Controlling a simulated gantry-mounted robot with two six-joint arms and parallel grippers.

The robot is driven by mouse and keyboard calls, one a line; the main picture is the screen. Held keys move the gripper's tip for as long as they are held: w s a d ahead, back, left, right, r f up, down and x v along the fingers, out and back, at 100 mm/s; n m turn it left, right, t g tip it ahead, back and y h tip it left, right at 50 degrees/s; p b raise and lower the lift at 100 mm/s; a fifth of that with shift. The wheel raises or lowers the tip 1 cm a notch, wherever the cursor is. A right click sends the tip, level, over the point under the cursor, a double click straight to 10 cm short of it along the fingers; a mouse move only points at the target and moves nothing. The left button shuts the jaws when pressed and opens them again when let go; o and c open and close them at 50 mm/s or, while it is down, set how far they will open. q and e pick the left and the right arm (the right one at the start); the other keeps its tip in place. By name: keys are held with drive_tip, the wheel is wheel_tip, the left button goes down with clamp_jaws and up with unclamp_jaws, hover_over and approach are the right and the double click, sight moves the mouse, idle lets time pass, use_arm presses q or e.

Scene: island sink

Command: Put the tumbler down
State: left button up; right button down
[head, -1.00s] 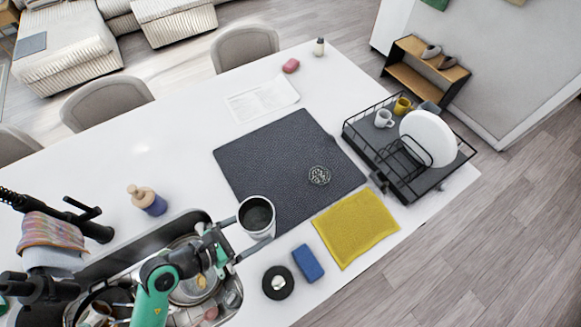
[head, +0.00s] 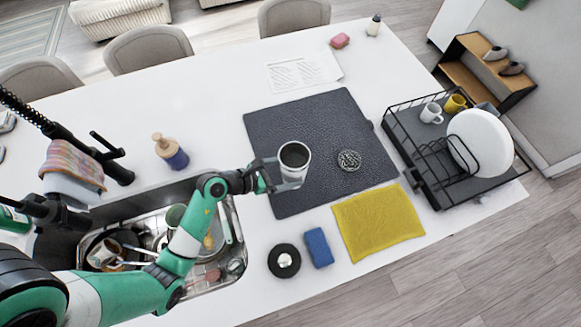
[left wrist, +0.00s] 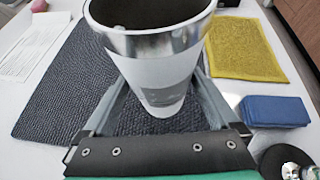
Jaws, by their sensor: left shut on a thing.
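The tumbler (head: 294,160) is a white and silver cup with a dark inside, upright in the head view over the left part of the dark mat (head: 262,128). My left gripper (head: 285,180) is shut around its body from the sink side. In the left wrist view, the tumbler (left wrist: 155,60) stands between the two fingers (left wrist: 158,108), its base over the dark mat (left wrist: 60,90). I cannot tell whether the base touches the mat. My right gripper is not in view.
A round metal trivet (head: 349,160) lies on the mat right of the tumbler. A yellow cloth (head: 378,222), a blue sponge (head: 318,247) and a black round holder (head: 284,261) lie near the front edge. The dish rack (head: 437,185) is at right, the sink (head: 236,262) at left.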

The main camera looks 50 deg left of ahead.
use_arm(q)
drive_tip(key=shift+w+a+f+b, duration=0.35)
drive_tip(key=shift+w+f, duration=0.4)
drive_tip(key=shift+f, duration=0.25)
drive_tip(key=f, duration=0.1)
drive_tip(key=f+b, duration=0.1)
drive_tip(key=shift+w+a+f, duration=0.15)
drive_tip(key=shift+w+f, duration=0.05)
drive_tip(key=shift+f, duration=0.4)
drive_tip(key=shift+f, duration=0.1)
drive_tip(key=o, duration=1.3)
drive_tip(key=shift+s+f, duration=0.1)
